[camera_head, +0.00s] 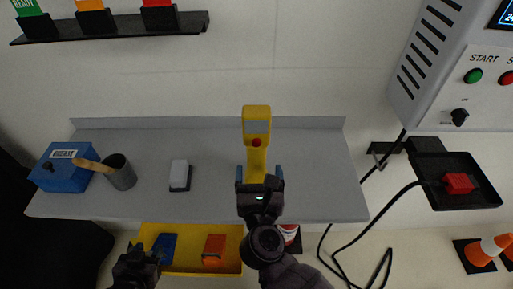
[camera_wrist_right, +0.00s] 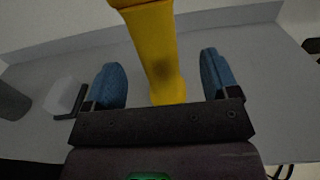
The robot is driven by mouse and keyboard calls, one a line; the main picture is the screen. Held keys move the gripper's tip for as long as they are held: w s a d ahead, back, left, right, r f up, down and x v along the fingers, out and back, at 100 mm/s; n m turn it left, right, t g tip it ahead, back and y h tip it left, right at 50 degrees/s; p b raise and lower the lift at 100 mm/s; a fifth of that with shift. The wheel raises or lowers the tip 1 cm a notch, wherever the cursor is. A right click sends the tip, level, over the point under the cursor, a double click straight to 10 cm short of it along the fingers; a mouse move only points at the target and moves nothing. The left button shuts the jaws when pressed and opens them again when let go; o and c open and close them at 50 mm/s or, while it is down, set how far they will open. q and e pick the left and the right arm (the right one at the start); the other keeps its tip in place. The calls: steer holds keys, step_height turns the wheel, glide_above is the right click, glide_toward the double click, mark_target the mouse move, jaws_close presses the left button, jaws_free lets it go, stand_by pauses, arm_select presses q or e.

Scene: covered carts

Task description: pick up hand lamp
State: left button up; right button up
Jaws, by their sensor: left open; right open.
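A yellow hand lamp (camera_head: 257,128) with a grey panel and a red button is at the middle of the grey shelf. My right gripper (camera_head: 260,176) is open at the lamp's lower end. In the right wrist view, the yellow handle (camera_wrist_right: 160,55) lies between the two blue fingertips (camera_wrist_right: 167,80), with a gap on both sides. Whether the lamp touches the shelf is hidden. My left gripper (camera_head: 138,266) is open and empty at the lower left, in front of the yellow tray.
The grey shelf (camera_head: 320,190) also holds a blue box (camera_head: 62,170), a dark cup (camera_head: 120,173) with a wooden handle, and a grey-white block (camera_head: 180,175). A yellow tray (camera_head: 190,262) is below the shelf. A black tray (camera_head: 485,195) and cables are at the right.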

mark_target(257, 162)
steer(key=w, duration=0.3)
steer(key=shift+w+a+p, duration=0.3)
steer(key=shift+w+p, duration=0.05)
arm_select(q)
steer(key=shift+s+r, duration=0.15)
steer(key=shift+r, duration=0.05)
arm_select(e)
steer(key=shift+w, duration=0.75)
steer(key=c, duration=1.3)
step_height(257, 162, up, 9)
steer(key=shift+f+p, duration=0.1)
steer(key=shift+p, duration=1)
arm_select(q)
steer(key=shift+s+r, duration=0.45)
arm_select(e)
steer(key=shift+r, duration=0.6)
arm_select(q)
steer(key=shift+w+r, duration=0.1)
arm_select(e)
steer(key=shift+f, duration=0.15)
